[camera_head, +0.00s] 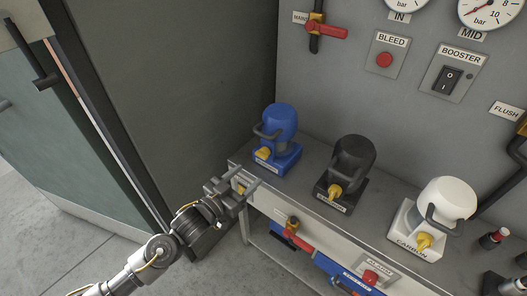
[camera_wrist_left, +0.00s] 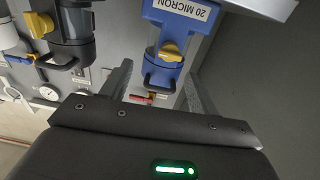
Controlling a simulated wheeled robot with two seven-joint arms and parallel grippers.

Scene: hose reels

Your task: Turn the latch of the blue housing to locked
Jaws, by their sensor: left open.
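The blue housing (camera_head: 280,122) stands upright at the left end of the grey shelf. Its yellow latch (camera_head: 263,153) is low on the front, and a dark handle (camera_head: 266,131) sticks out above it. In the left wrist view the blue housing (camera_wrist_left: 182,14) appears upside down with a "20 MICRON" label, its yellow latch (camera_wrist_left: 171,52) between the fingers' lines. My left gripper (camera_head: 243,179) is open and empty, just in front of and below the latch, apart from it. Its spread fingers show in the left wrist view (camera_wrist_left: 157,76). My right gripper is not visible.
A black housing (camera_head: 353,160) and a white housing (camera_head: 447,201), each with a yellow latch, stand to the right on the shelf (camera_head: 304,176). Red-handled valves and a panel with switches and gauges surround them. A dark cabinet wall (camera_head: 190,80) is close on the left.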

